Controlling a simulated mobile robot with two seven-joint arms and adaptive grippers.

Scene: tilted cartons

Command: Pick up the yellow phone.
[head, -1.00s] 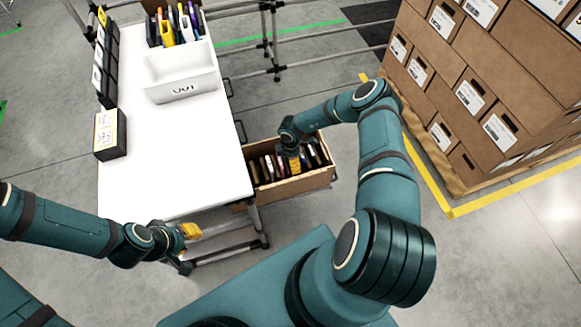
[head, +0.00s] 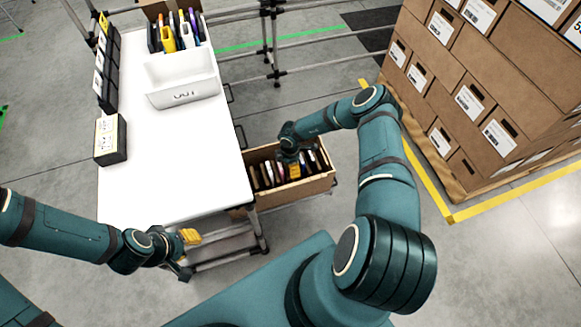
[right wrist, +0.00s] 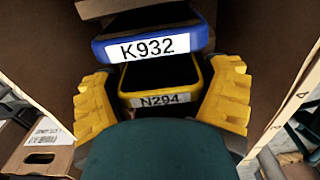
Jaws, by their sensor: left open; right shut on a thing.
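The yellow phone (right wrist: 158,99), labelled N294, sits between the two yellow fingers of my right gripper (right wrist: 163,103) in the right wrist view. The fingers are shut on its sides. A blue phone (right wrist: 155,45), labelled K932, stands directly beyond it. In the head view my right gripper (head: 292,170) reaches down into an open brown carton (head: 298,193) holding a row of upright phones. The held phone is hard to make out there. My left gripper (head: 189,238) is open and empty at the near edge of the white table.
The white table (head: 180,170) holds a white bin (head: 183,92), a dark box (head: 110,138) and a black rack. A carton with colourful upright items, one of them yellow (head: 168,38), stands at its far end. Stacked cartons (head: 490,90) stand at right. The carton walls closely surround my right gripper.

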